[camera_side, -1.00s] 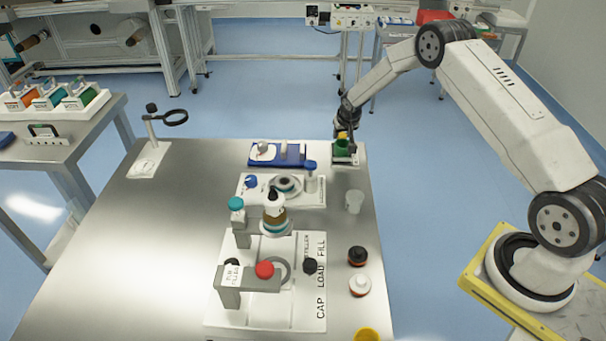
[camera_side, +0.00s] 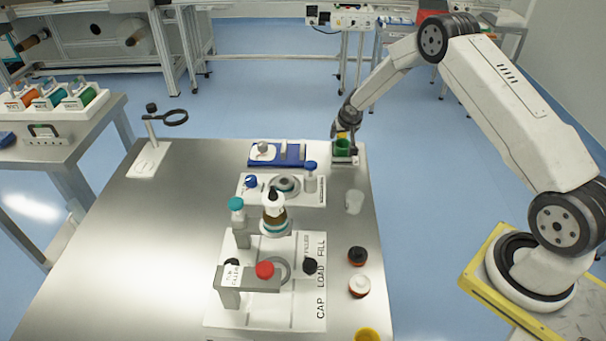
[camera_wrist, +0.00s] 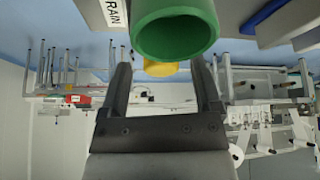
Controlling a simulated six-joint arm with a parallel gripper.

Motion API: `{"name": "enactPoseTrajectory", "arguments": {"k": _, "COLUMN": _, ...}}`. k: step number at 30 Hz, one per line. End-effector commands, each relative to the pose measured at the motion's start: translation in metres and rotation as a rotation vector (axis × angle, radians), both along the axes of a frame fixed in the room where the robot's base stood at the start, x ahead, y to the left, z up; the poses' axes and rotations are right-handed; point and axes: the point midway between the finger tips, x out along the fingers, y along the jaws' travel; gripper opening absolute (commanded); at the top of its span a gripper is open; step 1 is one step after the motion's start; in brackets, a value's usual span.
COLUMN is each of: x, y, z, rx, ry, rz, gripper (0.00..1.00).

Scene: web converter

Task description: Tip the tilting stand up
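The tilting stand appears to be the green, open-ended cup (camera_side: 342,147) on a small white base (camera_side: 345,163) at the table's back right corner. In the wrist view the green cup (camera_wrist: 175,30) is large and close, its open end towards the camera. A yellow part (camera_wrist: 161,68) shows beneath it, between or just beyond my fingertips. My gripper (camera_wrist: 163,80) is open, its two dark fingers apart. In the side view my gripper (camera_side: 341,130) is at the cup's far side. Whether a finger touches it, I cannot tell.
A label reading "RAIN" (camera_wrist: 113,12) is partly cut off beside the cup. A blue tray (camera_side: 290,160) stands left of the stand, and a clear cup (camera_side: 354,202) is in front. A white fixture board (camera_side: 300,310) fills the table's middle front. The table's left is mostly clear.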

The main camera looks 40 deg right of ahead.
Motion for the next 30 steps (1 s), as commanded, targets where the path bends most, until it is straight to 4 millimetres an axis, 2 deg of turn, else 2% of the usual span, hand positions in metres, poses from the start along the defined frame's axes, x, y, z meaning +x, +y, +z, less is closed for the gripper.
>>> {"name": "enactPoseTrajectory", "arguments": {"k": 16, "x": -0.002, "y": 0.003, "z": 0.007, "rx": 0.001, "ry": -0.001, "rz": 0.002, "gripper": 0.81}}
{"name": "enactPoseTrajectory", "arguments": {"k": 30, "x": -0.021, "y": 0.016, "z": 0.047, "rx": 0.0, "ry": -0.002, "rz": 0.002, "gripper": 0.81}}
